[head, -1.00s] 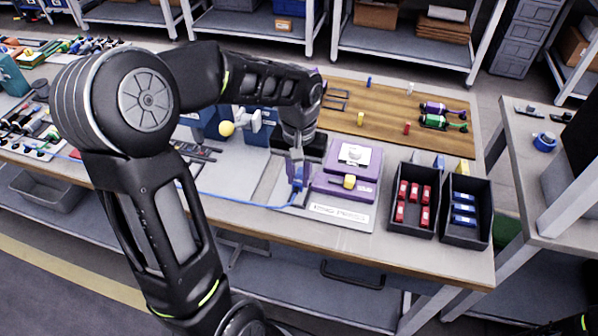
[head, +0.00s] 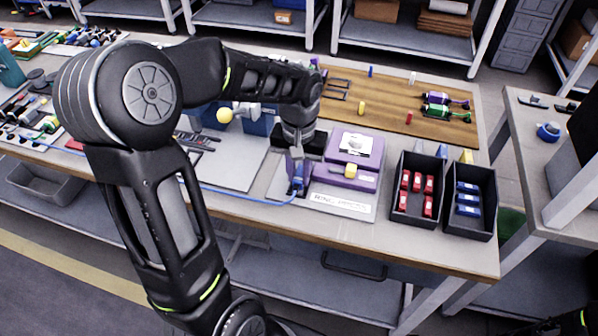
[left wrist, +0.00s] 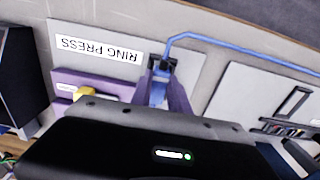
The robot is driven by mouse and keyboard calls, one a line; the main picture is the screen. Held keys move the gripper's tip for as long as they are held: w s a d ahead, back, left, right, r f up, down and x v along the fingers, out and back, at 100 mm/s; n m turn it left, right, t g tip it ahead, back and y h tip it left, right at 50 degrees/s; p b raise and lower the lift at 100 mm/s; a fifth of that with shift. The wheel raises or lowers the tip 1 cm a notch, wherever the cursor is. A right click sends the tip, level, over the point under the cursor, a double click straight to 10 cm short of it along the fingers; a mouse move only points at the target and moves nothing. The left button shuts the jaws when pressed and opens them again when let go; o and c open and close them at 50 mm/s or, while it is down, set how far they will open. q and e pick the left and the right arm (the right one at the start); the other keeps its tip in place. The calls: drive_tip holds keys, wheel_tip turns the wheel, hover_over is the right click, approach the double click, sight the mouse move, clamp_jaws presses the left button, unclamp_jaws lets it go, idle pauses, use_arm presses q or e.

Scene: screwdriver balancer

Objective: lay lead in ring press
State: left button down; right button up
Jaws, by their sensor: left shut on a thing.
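The ring press (head: 352,160) is a purple block with a white top plate and a yellow knob, on a grey base labelled RING PRESS. The blue lead (head: 245,200) runs from the left along the bench's front to my left gripper (head: 298,184). In the left wrist view the lead (left wrist: 215,44) bends down to a dark piece just past the fingertips. My left gripper (left wrist: 163,85) is shut on the lead's blue end, just left of the purple block, low over the base. The fingers partly hide the held end, so I cannot tell whether it touches the base.
A black bin with red blocks (head: 404,214) and one with blue blocks (head: 484,222) stand right of the press. A wooden board (head: 385,95) with small coloured parts lies behind. A light grey plate (head: 232,165) lies to the left.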

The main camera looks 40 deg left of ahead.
use_arm(q)
drive_tip(key=shift+f+b, duration=0.4)
drive_tip(key=shift+f, duration=0.2)
idle(0.4)
drive_tip(key=c, duration=1.2)
unclamp_jaws()
drive_tip(key=shift+o, duration=0.2)
drive_tip(key=shift+r, duration=0.15)
wheel_tip(320, 180, up, 8)
drive_tip(key=shift+f, duration=0.2)
